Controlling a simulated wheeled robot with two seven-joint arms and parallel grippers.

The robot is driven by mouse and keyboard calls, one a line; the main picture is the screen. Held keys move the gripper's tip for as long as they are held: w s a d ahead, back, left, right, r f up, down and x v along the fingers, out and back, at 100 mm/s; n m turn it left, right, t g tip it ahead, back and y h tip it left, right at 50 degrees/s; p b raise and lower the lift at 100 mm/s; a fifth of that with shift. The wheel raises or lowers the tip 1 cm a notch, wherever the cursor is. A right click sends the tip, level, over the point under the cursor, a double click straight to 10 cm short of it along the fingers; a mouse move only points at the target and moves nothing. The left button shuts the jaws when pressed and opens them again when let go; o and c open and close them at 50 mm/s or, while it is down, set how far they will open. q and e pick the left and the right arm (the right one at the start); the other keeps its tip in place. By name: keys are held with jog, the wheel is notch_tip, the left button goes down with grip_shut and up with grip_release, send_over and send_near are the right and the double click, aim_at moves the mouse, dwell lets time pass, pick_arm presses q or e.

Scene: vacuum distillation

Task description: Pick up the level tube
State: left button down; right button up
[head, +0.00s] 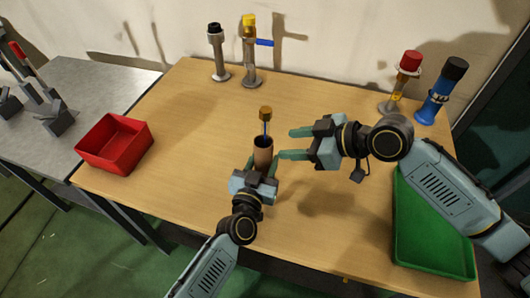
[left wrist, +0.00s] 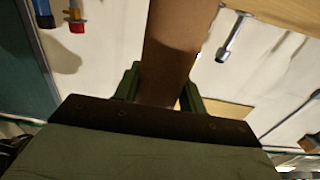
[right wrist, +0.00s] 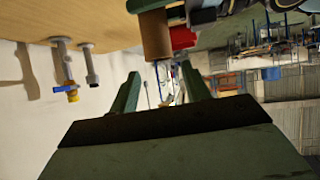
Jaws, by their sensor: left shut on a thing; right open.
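A brown cylinder (head: 263,155) stands upright in my left gripper (head: 262,170), which is shut on it; the cylinder (left wrist: 178,50) fills the middle of the left wrist view. A thin blue stem with an orange-brown cap (head: 265,113), which looks like the level tube, rises from the cylinder's open top. Its lower end is hidden inside. My right gripper (head: 288,143) is open and empty, just right of the stem and cylinder, its fingers pointing left towards them. The cylinder (right wrist: 154,35) also shows beyond the fingers in the right wrist view.
A red bin (head: 114,143) is at the table's left and a green tray (head: 430,235) at its right. Black-capped (head: 217,50) and yellow-capped (head: 250,50) pieces stand at the back. Red-capped (head: 405,80) and blue (head: 440,90) pieces stand back right. The middle table is clear.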

jog(key=s+r+m+t, duration=0.4)
jog(key=r+m+t, duration=0.15)
jog(key=t, duration=0.35)
jog(key=x, duration=1.2)
jog(key=shift+s+a+y, duration=0.25)
jog(key=shift+y, duration=0.15)
grip_shut()
